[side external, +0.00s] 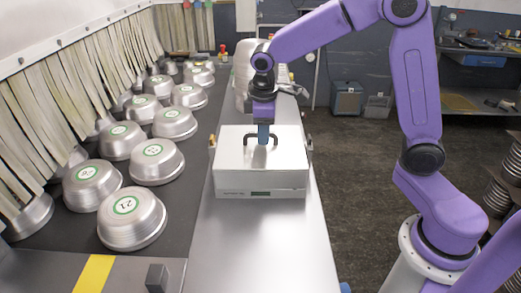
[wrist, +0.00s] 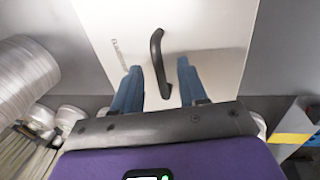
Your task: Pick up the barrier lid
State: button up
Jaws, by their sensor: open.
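The barrier lid is a white box-shaped cover (side external: 235,178) on the steel bench, with a black handle (side external: 247,141) on its top. In the wrist view, the lid's white top (wrist: 205,30) fills the middle, and the black handle (wrist: 157,62) runs roughly lengthwise between my fingers. My gripper (side external: 263,140) points down over the handle in the side view. In the wrist view, my gripper (wrist: 157,72) is open, with one blue finger on each side of the handle and a visible gap to each. Whether the fingertips touch the lid top is unclear.
A dark conveyor (side external: 80,235) with several upturned, numbered metal pans (side external: 133,218) runs along the left, under hanging strip curtains (side external: 60,95). The steel bench (side external: 265,250) is clear in front of the lid. A silvery wrapped stack (side external: 243,75) stands behind the lid.

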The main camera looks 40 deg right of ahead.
grip_shut()
jog(key=shift+r, duration=0.15)
